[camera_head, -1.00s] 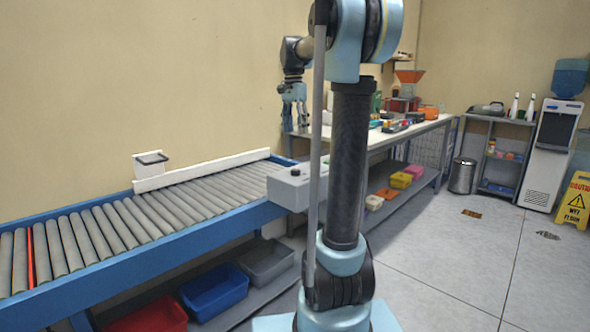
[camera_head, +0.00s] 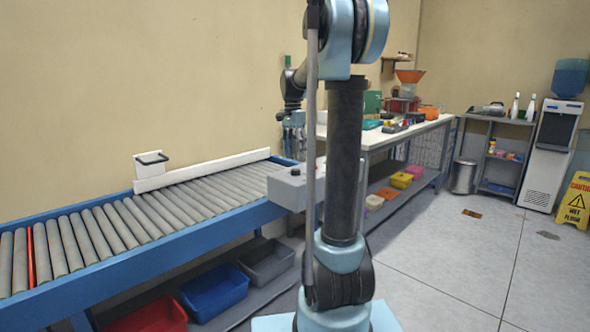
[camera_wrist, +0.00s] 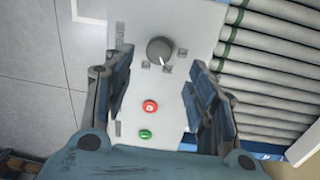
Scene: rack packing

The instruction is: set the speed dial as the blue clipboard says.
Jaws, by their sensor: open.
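The speed dial (camera_wrist: 160,50) is a dark grey round knob with a pale pointer mark, on a light grey control box (camera_wrist: 135,15) in the wrist view. The pointer aims toward the lower right of that view; the small labels around it are too small to read. My gripper (camera_wrist: 160,82) is open and empty above the box, its fingers on either side of the panel, the dial just beyond the fingertips. In the head view my gripper (camera_head: 293,135) hangs over the conveyor's far end, above the control box (camera_head: 287,190). I cannot make out a blue clipboard in any view.
A red button (camera_wrist: 150,106) and a green button (camera_wrist: 145,134) sit on the same panel. The roller conveyor (camera_head: 150,225) runs beside the box, with bins (camera_head: 215,291) below. A workbench (camera_head: 400,131) stands behind my arm.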

